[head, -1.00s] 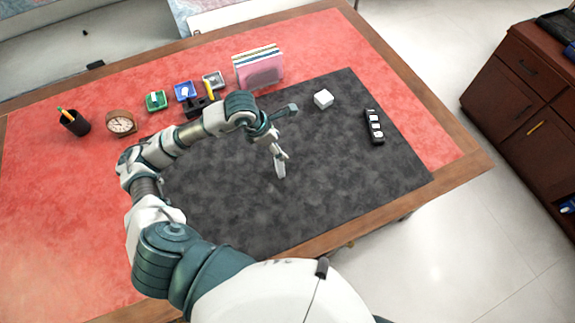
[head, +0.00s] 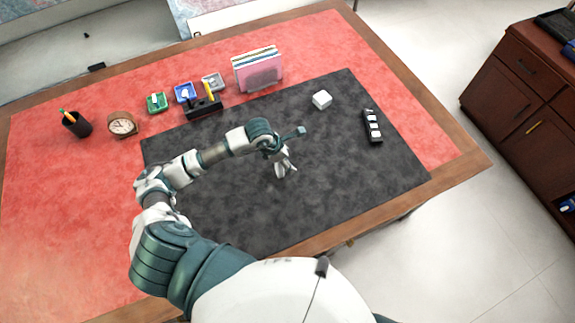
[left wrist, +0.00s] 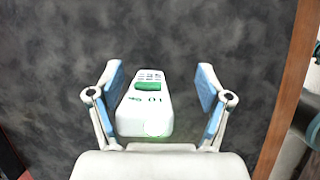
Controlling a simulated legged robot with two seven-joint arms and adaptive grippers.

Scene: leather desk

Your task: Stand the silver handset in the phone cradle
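The silver handset (left wrist: 146,103), pale with a green screen and small keys, shows in the left wrist view on the dark mat. It is between the two spread fingers of my left gripper (left wrist: 160,88), nearer the left finger, with a clear gap on the right. In the head view my left gripper (head: 284,167) is low over the middle of the mat, and I cannot clearly tell the handset from the fingers there. I cannot tell for sure which item is the phone cradle; a black holder (head: 203,107) stands at the mat's back left edge. My right gripper is not in view.
Small trays (head: 157,102), a clock (head: 122,124), a pen cup (head: 76,124) and upright files (head: 258,70) line the back. The mat's front (head: 300,215) is clear.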

